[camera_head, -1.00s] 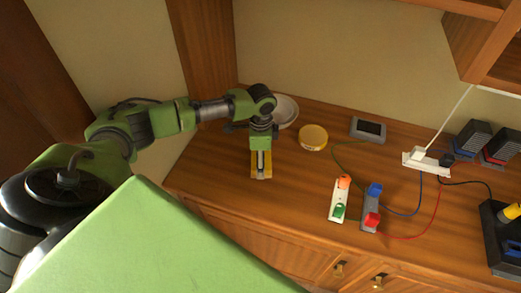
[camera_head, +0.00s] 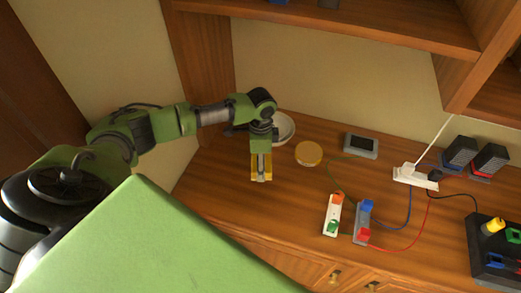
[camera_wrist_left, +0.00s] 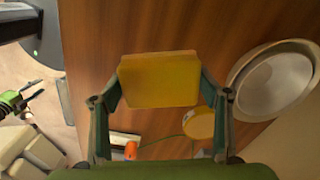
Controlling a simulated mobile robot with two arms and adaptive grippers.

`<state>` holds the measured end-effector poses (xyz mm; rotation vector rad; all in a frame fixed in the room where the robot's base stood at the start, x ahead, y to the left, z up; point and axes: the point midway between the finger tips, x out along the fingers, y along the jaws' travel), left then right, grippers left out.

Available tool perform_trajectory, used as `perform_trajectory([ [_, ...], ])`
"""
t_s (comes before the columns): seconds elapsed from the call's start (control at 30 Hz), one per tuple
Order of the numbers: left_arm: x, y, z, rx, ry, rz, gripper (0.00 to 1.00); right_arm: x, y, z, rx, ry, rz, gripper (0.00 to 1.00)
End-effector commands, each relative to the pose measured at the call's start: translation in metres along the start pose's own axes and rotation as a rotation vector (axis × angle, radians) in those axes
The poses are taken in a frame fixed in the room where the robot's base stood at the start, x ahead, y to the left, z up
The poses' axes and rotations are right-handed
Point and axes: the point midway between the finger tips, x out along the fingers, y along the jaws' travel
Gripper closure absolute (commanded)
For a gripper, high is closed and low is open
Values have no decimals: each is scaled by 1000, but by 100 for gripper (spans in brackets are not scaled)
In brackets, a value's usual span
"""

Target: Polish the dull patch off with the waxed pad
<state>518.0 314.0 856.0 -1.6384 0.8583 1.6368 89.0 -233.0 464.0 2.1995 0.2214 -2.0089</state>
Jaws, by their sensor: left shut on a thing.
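My left gripper (camera_head: 261,176) points down over the left part of the wooden counter and is shut on a yellow pad (camera_head: 261,166). The pad also shows in the left wrist view (camera_wrist_left: 158,80), held flat between the two fingers. I cannot tell whether it touches the wood. A round tin with a yellow top (camera_head: 308,153) stands to the right of the gripper. No dull patch can be made out; the pad and gripper hide the wood under them. My right gripper (camera_wrist_left: 38,90) shows small at the left wrist view's left edge, fingers apart.
A white dish (camera_head: 285,128) is close behind the gripper, partly hidden by it. A small grey device (camera_head: 361,145), white (camera_head: 332,214) and grey (camera_head: 363,220) switch blocks, cables and a power strip (camera_head: 414,176) stand to the right. Shelves overhang the back. Wood in front of the pad is clear.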

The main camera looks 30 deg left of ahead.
Motion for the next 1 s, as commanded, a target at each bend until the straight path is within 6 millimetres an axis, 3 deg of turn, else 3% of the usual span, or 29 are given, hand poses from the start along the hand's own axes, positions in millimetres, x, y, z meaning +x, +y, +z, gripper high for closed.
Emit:
perform_trajectory([
  [0.2,-11,1,0,-2,-1,0,48,-13,0,-2,0,1,-1,60],
  [1.0,-10,8,-7,3,2,1,48,-10,4,-2,-2,2,5,60],
])
